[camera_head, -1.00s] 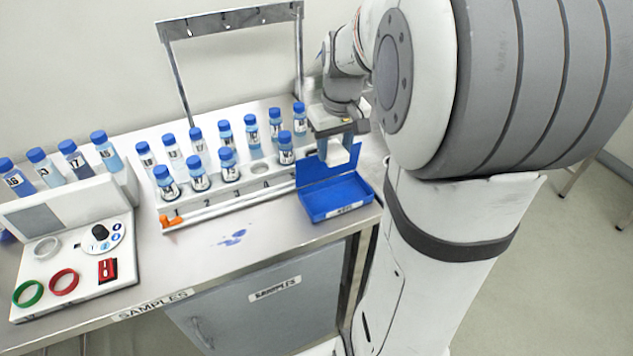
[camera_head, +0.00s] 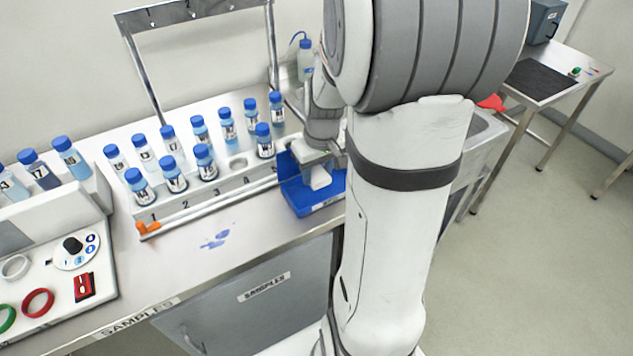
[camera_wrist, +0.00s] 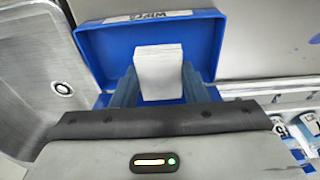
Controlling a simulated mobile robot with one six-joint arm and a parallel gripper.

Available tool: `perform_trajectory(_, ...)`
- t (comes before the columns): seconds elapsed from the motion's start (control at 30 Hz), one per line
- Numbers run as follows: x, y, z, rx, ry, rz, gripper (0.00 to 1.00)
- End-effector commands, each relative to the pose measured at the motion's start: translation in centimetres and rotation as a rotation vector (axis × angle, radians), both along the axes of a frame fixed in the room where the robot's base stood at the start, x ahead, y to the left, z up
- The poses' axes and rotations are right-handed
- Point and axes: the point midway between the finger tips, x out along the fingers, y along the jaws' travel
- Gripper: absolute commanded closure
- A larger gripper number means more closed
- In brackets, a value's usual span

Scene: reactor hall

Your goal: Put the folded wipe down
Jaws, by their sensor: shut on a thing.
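The folded wipe (camera_wrist: 160,72) is a small white block between my two fingers in the wrist view. It also shows in the head view (camera_head: 320,177). My gripper (camera_wrist: 160,88) is shut on it. The wipe is over or inside the open blue box (camera_head: 312,208), whose label shows in the wrist view, partly read as "WIPE" (camera_wrist: 150,18). I cannot tell if the wipe touches the box floor. My arm hides the right part of the box in the head view. A blue spill (camera_head: 215,240) lies on the steel bench to the left.
A rack (camera_head: 205,195) of blue-capped vials stands close left of the box. A white device (camera_head: 60,265) with rings and a knob is at far left. The bench front around the spill is clear.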

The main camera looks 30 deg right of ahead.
Motion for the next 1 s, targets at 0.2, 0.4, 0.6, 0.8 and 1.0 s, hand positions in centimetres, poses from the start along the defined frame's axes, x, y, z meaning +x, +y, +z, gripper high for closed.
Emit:
perform_trajectory(0.2, -0.1, 0.1, -3.4, 0.002, 0.005, 0.001, 0.84)
perform_trajectory(0.4, 0.0, 0.1, -4.2, 0.0, 0.001, 0.002, 0.84)
perform_trajectory(0.6, 0.0, 0.1, -4.3, 0.0, 0.001, 0.003, 0.84)
perform_trajectory(0.8, 0.0, 0.1, -4.5, 0.001, 0.001, 0.003, 0.51)
perform_trajectory(1.0, 0.0, 0.1, -4.4, 0.001, 0.001, 0.003, 0.38)
